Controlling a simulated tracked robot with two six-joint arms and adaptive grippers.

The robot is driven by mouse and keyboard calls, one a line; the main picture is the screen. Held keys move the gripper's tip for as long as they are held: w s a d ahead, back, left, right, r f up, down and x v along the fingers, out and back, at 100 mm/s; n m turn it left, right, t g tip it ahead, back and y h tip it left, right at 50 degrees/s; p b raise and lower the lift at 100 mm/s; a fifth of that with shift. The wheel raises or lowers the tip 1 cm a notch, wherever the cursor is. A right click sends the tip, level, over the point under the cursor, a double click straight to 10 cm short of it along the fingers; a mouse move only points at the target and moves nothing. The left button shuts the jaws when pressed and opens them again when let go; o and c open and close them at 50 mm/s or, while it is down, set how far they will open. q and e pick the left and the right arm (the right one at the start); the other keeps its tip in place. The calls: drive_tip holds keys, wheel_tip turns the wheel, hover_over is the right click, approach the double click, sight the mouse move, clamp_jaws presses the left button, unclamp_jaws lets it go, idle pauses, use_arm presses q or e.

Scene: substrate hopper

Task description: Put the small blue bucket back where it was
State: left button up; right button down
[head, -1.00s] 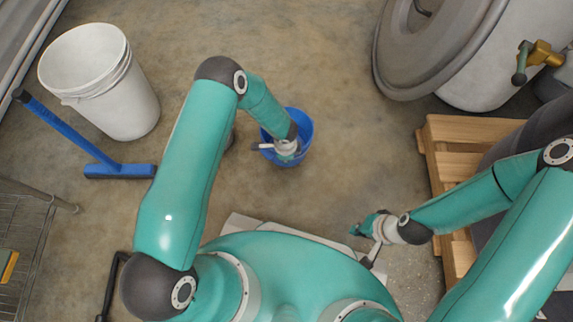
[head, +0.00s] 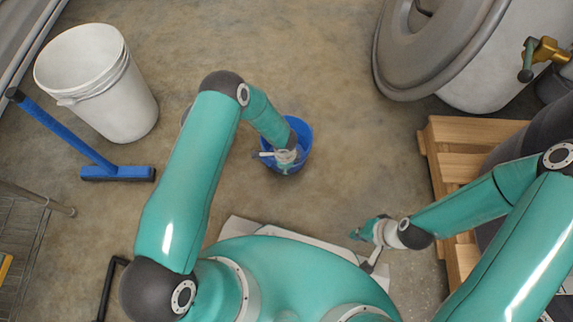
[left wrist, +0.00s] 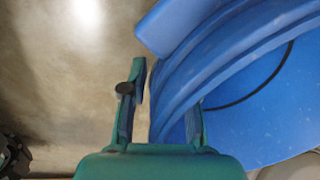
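The small blue bucket (head: 304,139) is in the middle of the head view, in front of me, with my left gripper (head: 272,155) at its near left side. In the left wrist view the bucket (left wrist: 270,95) fills the right side. My left gripper (left wrist: 165,105) has its fingers on both sides of the bucket's rim wall, one outside and one partly hidden behind the wall. It appears shut on the rim. My right gripper (head: 357,234) is low over the floor, away from the bucket; its fingers are too small to judge.
A white bucket (head: 115,95) and a blue squeegee (head: 118,173) stand at the left. A wire rack (head: 25,230) is at lower left. A wooden pallet (head: 450,135) is at the right, below a large grey lid (head: 400,65). The floor beyond the blue bucket is clear.

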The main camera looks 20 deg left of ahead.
use_arm(q)
drive_tip(key=shift+r+p, duration=0.35)
drive_tip(key=shift+r, duration=0.15)
wheel_tip(320, 180, up, 11)
drive_tip(key=s+p, duration=0.1)
drive_tip(key=p, duration=0.3)
drive_tip(key=s+d+r+n+h, duration=0.1)
drive_tip(key=s+r+n+h, duration=0.1)
drive_tip(key=s+n, duration=0.6)
drive_tip(key=s+d+r+n+h, duration=0.1)
drive_tip(key=s+r+n+h, duration=0.1)
drive_tip(key=s+n, duration=0.7)
drive_tip(key=shift+s+r+g, duration=0.3)
drive_tip(key=shift+s+r, duration=0.3)
drive_tip(key=shift+r, duration=0.3)
drive_tip(key=shift+d, duration=0.1)
wheel_tip(320, 180, up, 38)
drive_tip(key=p, duration=3.8)
drive_tip(key=shift+r, duration=0.1)
